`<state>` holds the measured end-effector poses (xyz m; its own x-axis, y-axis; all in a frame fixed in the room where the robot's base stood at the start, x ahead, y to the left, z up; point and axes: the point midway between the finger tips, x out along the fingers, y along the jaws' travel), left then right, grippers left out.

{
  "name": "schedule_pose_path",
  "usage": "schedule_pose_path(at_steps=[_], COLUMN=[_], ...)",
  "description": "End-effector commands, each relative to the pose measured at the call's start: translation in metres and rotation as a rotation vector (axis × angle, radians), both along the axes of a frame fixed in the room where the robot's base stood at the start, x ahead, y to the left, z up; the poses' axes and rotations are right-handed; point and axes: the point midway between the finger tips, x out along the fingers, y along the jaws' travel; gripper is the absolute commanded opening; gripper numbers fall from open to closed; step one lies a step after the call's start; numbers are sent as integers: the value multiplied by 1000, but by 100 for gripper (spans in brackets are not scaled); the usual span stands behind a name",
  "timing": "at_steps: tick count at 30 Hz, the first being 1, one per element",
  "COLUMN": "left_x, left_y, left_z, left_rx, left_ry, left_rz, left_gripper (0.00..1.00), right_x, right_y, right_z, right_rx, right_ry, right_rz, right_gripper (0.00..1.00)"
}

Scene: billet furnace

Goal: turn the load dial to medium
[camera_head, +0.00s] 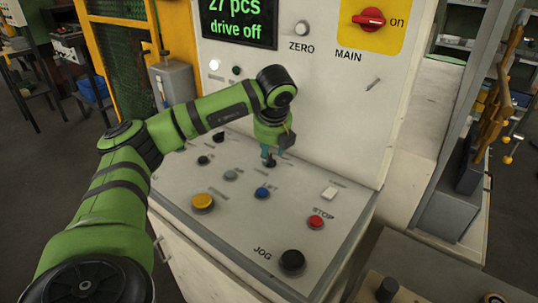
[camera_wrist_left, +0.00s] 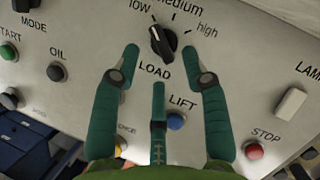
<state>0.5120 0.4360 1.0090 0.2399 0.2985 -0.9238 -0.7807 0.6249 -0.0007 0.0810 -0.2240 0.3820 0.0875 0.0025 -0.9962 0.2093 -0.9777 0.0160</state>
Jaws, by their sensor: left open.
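The load dial (camera_wrist_left: 162,43) is a black knob on the sloped panel, with "LOAD" printed below it and low, medium and high marks around it. Its white pointer line leans up and left, toward the low mark. My left gripper (camera_wrist_left: 160,58) is open, with green fingers on either side of the dial's lower part; I see no clear contact. In the head view my left gripper (camera_head: 272,145) is over the back part of the panel and partly hides the dial's surroundings. My right gripper is in neither view.
Near the dial are a blue lift button (camera_wrist_left: 175,121), a red stop button (camera_head: 316,222) and a white lamp switch (camera_head: 330,193). A yellow button (camera_head: 203,202) and a black jog knob (camera_head: 292,261) sit nearer the front. The upright display (camera_head: 238,22) reads "27 pcs drive off".

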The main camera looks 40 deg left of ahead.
Motion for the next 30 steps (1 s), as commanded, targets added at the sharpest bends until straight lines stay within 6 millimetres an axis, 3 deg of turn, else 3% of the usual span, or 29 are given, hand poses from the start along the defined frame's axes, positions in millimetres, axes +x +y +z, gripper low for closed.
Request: schedule_pose_path(at_steps=[4,16,17,18,20,30], left_x=[4,7,7,7,7,7], left_y=[7,10,10,9,9,10], left_z=[-18,-28,-28,-28,-28,-29], left_rx=[2,1,1,1,1,0], left_ry=[4,0,0,0,1,0], left_rz=[2,0,0,0,0,-14], left_gripper=[45,45,37,21,0,0], right_x=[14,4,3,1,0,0], right_y=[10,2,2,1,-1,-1], right_z=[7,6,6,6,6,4], right_rx=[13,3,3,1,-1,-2], right_ry=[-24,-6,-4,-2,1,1], right_rz=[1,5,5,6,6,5], right_gripper=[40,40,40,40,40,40])
